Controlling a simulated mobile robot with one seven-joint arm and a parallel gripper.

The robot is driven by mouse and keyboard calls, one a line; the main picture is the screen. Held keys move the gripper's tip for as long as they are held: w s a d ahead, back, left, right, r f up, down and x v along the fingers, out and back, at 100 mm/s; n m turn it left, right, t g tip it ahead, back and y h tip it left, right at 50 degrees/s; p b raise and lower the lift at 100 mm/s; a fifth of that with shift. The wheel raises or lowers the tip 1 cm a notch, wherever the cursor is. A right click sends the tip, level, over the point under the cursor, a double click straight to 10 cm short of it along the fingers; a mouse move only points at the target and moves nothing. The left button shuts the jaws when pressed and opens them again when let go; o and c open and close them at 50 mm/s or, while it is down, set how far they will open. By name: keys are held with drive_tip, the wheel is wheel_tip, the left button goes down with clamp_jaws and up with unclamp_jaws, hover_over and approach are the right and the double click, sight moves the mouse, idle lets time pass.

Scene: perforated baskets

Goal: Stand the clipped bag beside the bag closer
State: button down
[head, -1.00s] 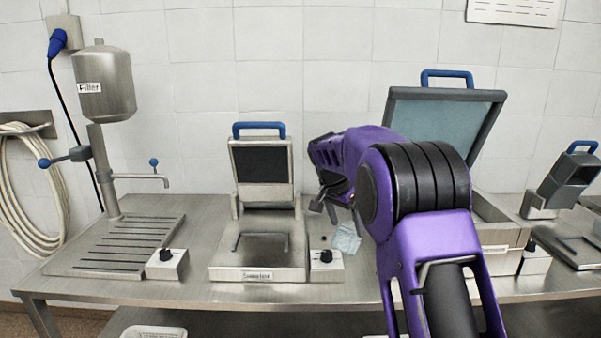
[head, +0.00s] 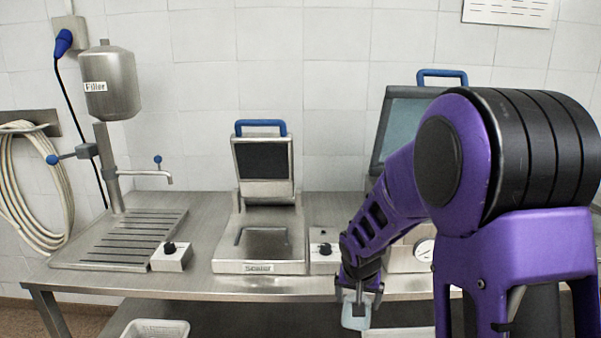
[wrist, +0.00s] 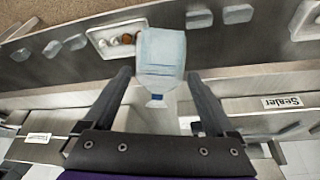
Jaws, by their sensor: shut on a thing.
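The clipped bag is a pale translucent blue bag (wrist: 160,52) with a small blue clip (wrist: 156,98) at its narrow neck. My gripper (wrist: 158,76) is shut on it. In the head view my gripper (head: 358,291) points down in front of the table's front edge, with the bag (head: 355,318) hanging below. No machine in view reads as a bag closer. The middle machine (head: 262,240) is labelled "Sealer" and has a raised lid with a blue handle.
The filler (head: 110,95) stands left on the steel table (head: 130,284). A machine with a raised lid (head: 400,130) stands right, partly behind my arm. A white perforated basket (head: 155,329) sits below at left. In the wrist view, a basket (wrist: 98,36) holds brownish round things.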

drive_tip(key=s+f+n+y, duration=0.1)
drive_tip(key=s+f+n, duration=0.2)
drive_tip(key=s+f, duration=0.3)
drive_tip(key=shift+s+d+f, duration=0.25)
drive_tip(key=shift+s+d, duration=0.2)
drive_tip(key=shift+s, duration=0.5)
